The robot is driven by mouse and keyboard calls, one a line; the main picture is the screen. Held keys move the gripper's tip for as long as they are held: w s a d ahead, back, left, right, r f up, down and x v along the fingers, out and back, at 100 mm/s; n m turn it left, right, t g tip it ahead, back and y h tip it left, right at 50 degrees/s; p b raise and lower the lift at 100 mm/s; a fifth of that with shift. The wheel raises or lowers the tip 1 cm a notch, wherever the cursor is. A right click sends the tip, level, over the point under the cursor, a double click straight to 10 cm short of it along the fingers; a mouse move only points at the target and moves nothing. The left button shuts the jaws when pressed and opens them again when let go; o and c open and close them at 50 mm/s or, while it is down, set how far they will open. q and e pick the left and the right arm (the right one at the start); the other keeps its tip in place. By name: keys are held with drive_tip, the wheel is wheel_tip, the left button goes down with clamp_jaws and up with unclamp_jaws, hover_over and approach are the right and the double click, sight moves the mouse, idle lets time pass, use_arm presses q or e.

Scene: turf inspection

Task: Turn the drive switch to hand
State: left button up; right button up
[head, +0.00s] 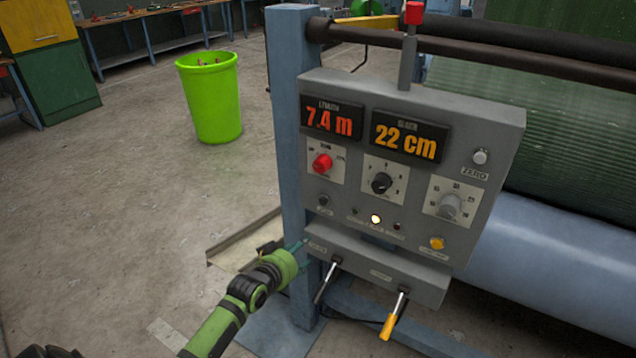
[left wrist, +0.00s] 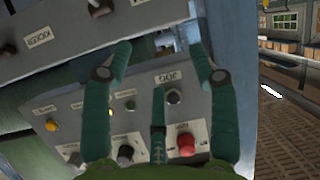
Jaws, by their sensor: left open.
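A grey control panel (head: 440,100) carries a red knob (head: 322,163) on a white plate at its left side. This looks like the drive switch, but its labels are too small to read, so I cannot tell its setting. In the left wrist view the panel is upside down and the red knob (left wrist: 186,145) is low, beyond the fingers. My left gripper (head: 302,244) is at the panel's lower left edge, below the red knob and apart from it. Its teal fingers (left wrist: 160,50) are spread and empty, with the JOG button (left wrist: 174,96) between them in that view. My right gripper is not in view.
A black knob (head: 381,183) and a grey knob (head: 449,206) sit right of the red one. Two levers, one black-handled (head: 327,281) and one yellow-handled (head: 393,315), jut out below. A blue post (head: 290,120) stands left of the panel. A green bin (head: 210,98) stands behind on open floor.

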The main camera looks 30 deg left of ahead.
sight(318, 168)
use_arm(q)
wheel_tip(318, 168, up, 20)
drive_tip(key=w+t+h+b, duration=0.1)
drive_tip(key=w+t, duration=0.2)
drive_tip(key=t, duration=0.1)
drive_tip(key=shift+w+d+p, duration=0.15)
drive_tip(key=shift+w+p, duration=0.15)
drive_tip(key=shift+w, duration=1.3)
drive_tip(key=shift+w+d+p, duration=0.15)
drive_tip(key=shift+w+p, duration=0.15)
drive_tip(key=shift+w, duration=1.3)
drive_tip(key=shift+r, duration=0.1)
drive_tip(key=c, duration=1.1)
